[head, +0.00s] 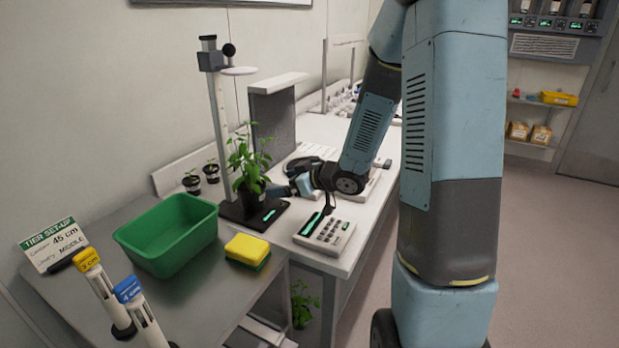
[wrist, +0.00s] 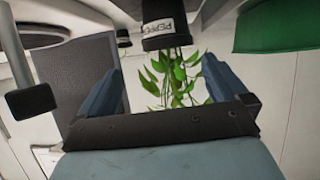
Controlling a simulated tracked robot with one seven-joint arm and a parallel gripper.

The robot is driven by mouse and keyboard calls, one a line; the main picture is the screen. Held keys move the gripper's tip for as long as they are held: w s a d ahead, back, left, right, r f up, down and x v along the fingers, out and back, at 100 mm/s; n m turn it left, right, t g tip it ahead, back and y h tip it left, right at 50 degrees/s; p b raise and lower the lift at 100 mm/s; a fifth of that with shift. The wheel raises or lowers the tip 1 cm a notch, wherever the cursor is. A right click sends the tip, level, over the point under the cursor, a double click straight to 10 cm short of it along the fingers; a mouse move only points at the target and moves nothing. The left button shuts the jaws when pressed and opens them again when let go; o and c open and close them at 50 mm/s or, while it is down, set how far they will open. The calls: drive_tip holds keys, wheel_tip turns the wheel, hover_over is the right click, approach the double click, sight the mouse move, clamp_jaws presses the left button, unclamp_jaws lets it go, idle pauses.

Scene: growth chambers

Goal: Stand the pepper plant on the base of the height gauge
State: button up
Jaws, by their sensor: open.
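The pepper plant is a bushy green plant in a black pot (head: 250,197), upright on the black base (head: 270,216) of the height gauge (head: 222,125). The gauge's pale post rises just behind the plant. My gripper (head: 285,190) is just to the right of the pot, low over the bench. In the wrist view, which is upside down, the labelled pot (wrist: 158,30) shows beyond my open fingers (wrist: 162,68), with leaves seen between them. The fingers look apart from the pot. The pot's underside contact is partly hidden in the wrist view.
A green tub (head: 167,235) and a yellow sponge (head: 247,250) are on the near metal table. A keypad device (head: 325,235) sits right of the gauge base. Two small potted seedlings (head: 202,175) stand behind left. A grey panel (head: 272,115) rises behind the plant.

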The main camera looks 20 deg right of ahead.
drive_tip(key=s+d+r+m+h, duration=0.55)
drive_tip(key=d+r+h, duration=0.45)
drive_tip(key=r, duration=0.3)
drive_tip(key=s+a+r+m+g, duration=0.1)
drive_tip(key=s+r+g, duration=0.1)
drive_tip(key=s, duration=0.9)
drive_tip(key=s+a+r+m+g+y, duration=0.1)
drive_tip(key=s+a+r+m+g, duration=0.1)
drive_tip(key=s, duration=1)
drive_tip(key=shift+s+a+r, duration=0.15)
drive_tip(key=shift+s+r, duration=0.05)
drive_tip(key=shift+r, duration=0.45)
